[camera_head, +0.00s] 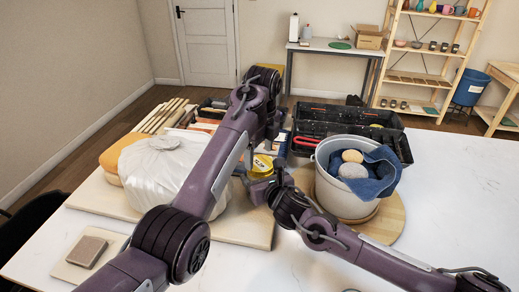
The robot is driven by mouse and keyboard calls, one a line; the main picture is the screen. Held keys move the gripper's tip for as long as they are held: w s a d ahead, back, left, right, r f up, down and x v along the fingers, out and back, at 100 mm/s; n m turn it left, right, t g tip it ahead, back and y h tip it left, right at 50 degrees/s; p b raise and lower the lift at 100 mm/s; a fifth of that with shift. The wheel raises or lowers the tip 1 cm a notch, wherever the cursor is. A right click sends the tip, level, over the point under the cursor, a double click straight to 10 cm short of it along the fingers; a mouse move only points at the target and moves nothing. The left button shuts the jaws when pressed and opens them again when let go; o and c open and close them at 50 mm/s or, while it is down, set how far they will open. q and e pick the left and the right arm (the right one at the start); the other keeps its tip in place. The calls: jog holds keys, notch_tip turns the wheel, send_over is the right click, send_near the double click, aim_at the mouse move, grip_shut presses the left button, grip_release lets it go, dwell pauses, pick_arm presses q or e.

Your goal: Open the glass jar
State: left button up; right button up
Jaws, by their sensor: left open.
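A jar-like container with a yellow lid and dark lettering (262,163) stands in the middle of the table. I take it to be the glass jar; its body is mostly hidden by my arms. My left arm reaches in over the white bag, and my left gripper (273,132) is open, just above and behind the lid, partly hidden by its own wrist. My right arm comes in from the lower right, and its dark end (262,189) is close in front of the jar. I cannot make out the right jaws or any contact.
A grey bucket (345,195) with a blue cloth (379,173) and two round pieces stands on a round board at the right. A black toolbox (345,123) lies behind. The front table is clear.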

pick_arm(q)
grip_shut()
pick_arm(e)
jog(key=shift+r, duration=0.3)
jog(key=o, duration=2)
jog(key=shift+f, duration=0.1)
jog(key=shift+c, duration=0.2)
pick_arm(q)
jog(key=shift+r, duration=0.1)
